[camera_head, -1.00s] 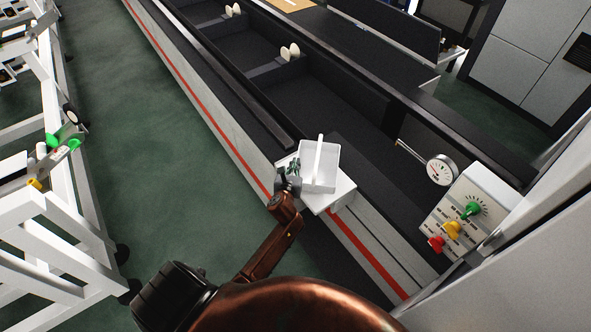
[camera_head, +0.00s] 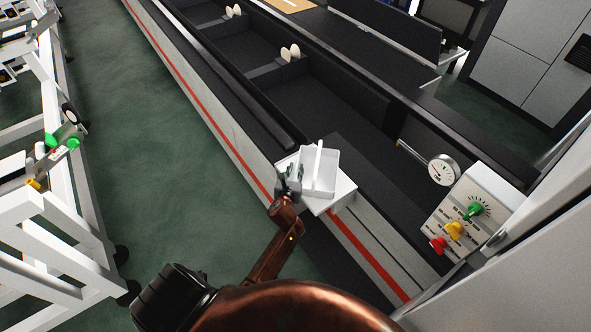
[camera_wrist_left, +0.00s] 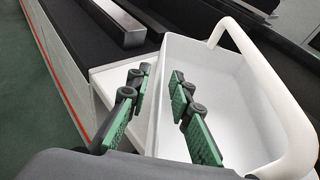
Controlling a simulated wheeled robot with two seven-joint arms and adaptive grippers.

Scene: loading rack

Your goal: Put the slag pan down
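The slag pan (camera_head: 325,172) is a white open box with a tall arched handle. It appears to rest upright on a small white shelf (camera_head: 340,193) at the side of the long rack, and looks empty. It also fills much of the left wrist view (camera_wrist_left: 225,100). My left gripper (camera_head: 290,178) is at the pan's left side. In the wrist view its green-padded fingers (camera_wrist_left: 162,108) are apart, one outside the pan's left wall and one inside over it. The fingers look clear of the wall. My right gripper is out of view.
A round gauge (camera_head: 443,170) and a control box (camera_head: 470,215) with green, yellow and red knobs stand to the right. The long black rack bed (camera_head: 325,95) extends behind. White frames (camera_head: 50,230) stand at left, with open green floor between.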

